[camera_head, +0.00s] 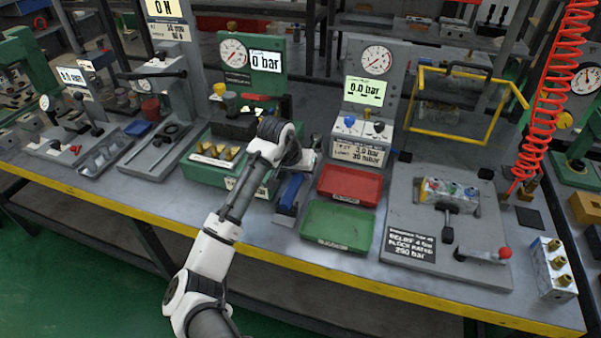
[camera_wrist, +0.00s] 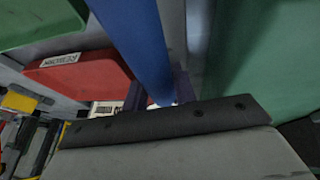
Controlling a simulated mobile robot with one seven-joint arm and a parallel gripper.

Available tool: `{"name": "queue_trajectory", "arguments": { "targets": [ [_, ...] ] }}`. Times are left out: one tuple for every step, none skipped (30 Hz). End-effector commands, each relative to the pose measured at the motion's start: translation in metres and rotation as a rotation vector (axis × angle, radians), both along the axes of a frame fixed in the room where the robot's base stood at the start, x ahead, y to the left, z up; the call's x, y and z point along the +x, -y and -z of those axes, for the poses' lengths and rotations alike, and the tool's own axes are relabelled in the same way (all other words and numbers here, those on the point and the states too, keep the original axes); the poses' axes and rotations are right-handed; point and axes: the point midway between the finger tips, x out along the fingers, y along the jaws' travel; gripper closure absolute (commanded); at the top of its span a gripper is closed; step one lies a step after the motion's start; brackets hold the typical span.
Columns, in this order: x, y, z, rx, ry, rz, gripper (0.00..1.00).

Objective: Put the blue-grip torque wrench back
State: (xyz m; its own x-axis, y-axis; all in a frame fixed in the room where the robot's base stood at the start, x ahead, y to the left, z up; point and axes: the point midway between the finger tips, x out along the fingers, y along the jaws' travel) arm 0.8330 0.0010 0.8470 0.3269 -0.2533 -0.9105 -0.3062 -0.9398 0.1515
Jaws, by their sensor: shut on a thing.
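The blue-grip torque wrench shows as a long blue handle (camera_wrist: 137,40) running down the middle of the wrist view. In the head view its blue grip (camera_head: 291,189) is below my wrist, between the green test block and the trays. My gripper (camera_wrist: 158,94) is shut on the blue grip, with a dark finger on each side. In the head view the fingers are mostly hidden by my wrist. The far end of the wrench is hidden, and I cannot tell whether it touches the bench.
To the right lie a red tray (camera_head: 350,170) and a green tray (camera_head: 315,238). On the left is a green block with brass fittings (camera_head: 216,153). Gauge stands (camera_head: 375,60) rise behind. A grey plate with a valve block (camera_head: 449,194) lies farther right.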

Motion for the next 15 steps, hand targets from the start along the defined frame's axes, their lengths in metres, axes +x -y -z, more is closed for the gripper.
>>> {"name": "queue_trajectory", "arguments": {
  "targets": [
    [0.0002, -0.0001, -0.001, -0.001, 0.002, 0.0, 1.0],
    [0.0002, -0.0002, -0.001, 0.0, 0.001, 0.0, 1.0],
    [0.0002, -0.0001, -0.0009, 0.0, 0.001, 0.0, 1.0],
    [0.0001, -0.0002, -0.0009, 0.0, 0.001, 0.0, 1.0],
    [0.0001, -0.0001, -0.0009, 0.0, 0.001, 0.0, 0.69],
    [0.0002, -0.0002, -0.0008, 0.0, 0.001, 0.0, 0.64],
    [0.0001, -0.0002, -0.0007, 0.0, 0.001, 0.0, 0.6],
    [0.0001, -0.0002, -0.0006, 0.0, 0.001, 0.0, 0.56],
    [0.0, -0.0002, -0.0005, 0.0, 0.0, 0.0, 0.51],
    [0.0, -0.0002, -0.0004, 0.0, 0.0, -0.001, 0.47],
    [0.0, -0.0001, -0.0004, 0.0, 0.0, -0.001, 0.47],
    [-0.0001, -0.0002, -0.0003, 0.0, 0.0, -0.001, 0.47],
    [0.0, -0.0001, -0.0002, 0.0, 0.0, -0.001, 0.47],
    [-0.0001, -0.0002, -0.0001, 0.0, 0.0, -0.001, 0.47],
    [-0.0001, -0.0001, 0.0, 0.0, -0.001, -0.001, 0.47]
  ]
}}
